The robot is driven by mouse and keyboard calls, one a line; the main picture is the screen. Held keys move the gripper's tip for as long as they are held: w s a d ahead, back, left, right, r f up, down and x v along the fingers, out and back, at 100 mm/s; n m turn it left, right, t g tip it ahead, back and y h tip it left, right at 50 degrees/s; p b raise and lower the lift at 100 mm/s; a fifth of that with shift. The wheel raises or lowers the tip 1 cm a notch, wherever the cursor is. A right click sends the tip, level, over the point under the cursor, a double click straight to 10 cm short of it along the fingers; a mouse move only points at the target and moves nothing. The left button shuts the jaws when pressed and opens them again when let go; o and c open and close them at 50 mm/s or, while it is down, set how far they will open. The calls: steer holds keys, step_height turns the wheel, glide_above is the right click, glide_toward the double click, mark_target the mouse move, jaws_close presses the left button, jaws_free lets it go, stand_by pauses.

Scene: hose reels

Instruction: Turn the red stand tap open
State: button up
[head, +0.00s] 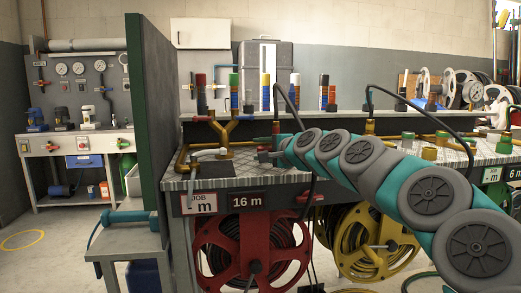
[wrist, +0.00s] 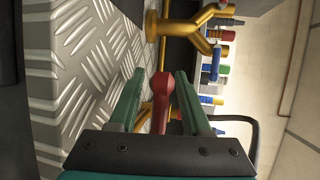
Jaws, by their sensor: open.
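In the wrist view the red tap handle (wrist: 160,98) is a narrow lever with a wider, faceted end. It lies between the two green fingers of my gripper (wrist: 159,76), with a gap visible on each side. The fingers are open and look apart from the handle. The handle's lower end is hidden behind the palm of my gripper. In the head view my gripper (head: 265,157) is low over the bench's left part, beside a thin upright fitting with a black hose. The red handle is not clear there.
The tread-plate bench top (head: 240,171) lies under my gripper. A brass Y-shaped pipe (head: 226,126) stands just left and shows in the wrist view (wrist: 190,27). A green panel edge (head: 146,130) rises farther left. Red (head: 222,235) and yellow (head: 345,240) hose reels sit below.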

jaws_close()
stand_by(0.4)
stand_by(1.1)
